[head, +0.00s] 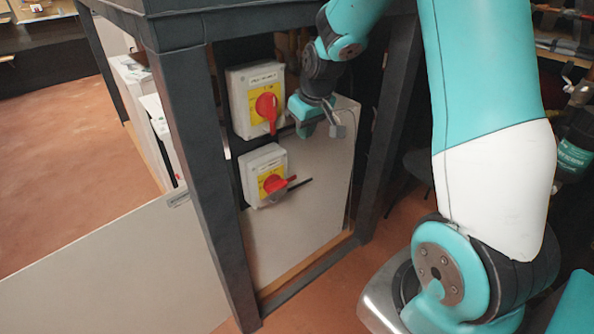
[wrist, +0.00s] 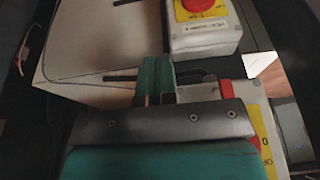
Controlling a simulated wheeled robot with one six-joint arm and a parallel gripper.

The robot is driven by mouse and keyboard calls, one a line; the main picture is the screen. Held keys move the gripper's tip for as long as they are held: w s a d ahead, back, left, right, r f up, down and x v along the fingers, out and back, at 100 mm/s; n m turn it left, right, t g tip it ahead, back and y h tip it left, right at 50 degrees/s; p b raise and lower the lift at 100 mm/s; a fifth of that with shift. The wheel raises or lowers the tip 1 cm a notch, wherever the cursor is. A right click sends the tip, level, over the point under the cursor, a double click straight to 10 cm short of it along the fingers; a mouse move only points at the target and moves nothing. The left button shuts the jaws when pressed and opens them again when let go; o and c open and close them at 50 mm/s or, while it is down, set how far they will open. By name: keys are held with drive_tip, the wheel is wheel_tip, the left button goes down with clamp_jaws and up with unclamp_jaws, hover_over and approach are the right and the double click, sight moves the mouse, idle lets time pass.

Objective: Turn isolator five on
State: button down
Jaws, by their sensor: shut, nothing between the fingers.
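Two grey isolator boxes with yellow plates and red rotary handles are fixed one above the other inside a dark frame. The upper isolator (head: 243,113) has its red handle (head: 267,106) pointing down. The lower isolator (head: 250,180) has its red handle (head: 275,184) pointing sideways to the right. I cannot read which label says five. My gripper (head: 322,118) is shut and empty, just right of the upper isolator, apparently apart from its handle. In the wrist view my gripper (wrist: 155,80) partly hides one isolator (wrist: 252,95); another isolator (wrist: 205,42) shows upside down at the top.
A pale panel (head: 305,215) stands behind and beside the isolators. Dark frame legs (head: 207,190) and (head: 392,120) stand on either side of them. Short dark rods stick out near both boxes.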

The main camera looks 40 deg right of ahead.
drive_tip(key=shift+f, duration=0.1)
drive_tip(key=b, duration=0.1)
approach(281, 183)
drive_tip(key=w+d+f, duration=0.3)
drive_tip(key=d+f, duration=0.2)
drive_tip(key=f, duration=0.1)
drive_tip(key=shift+s+f, duration=0.1)
drive_tip(key=shift+f, duration=0.45)
drive_tip(key=shift+f, duration=0.15)
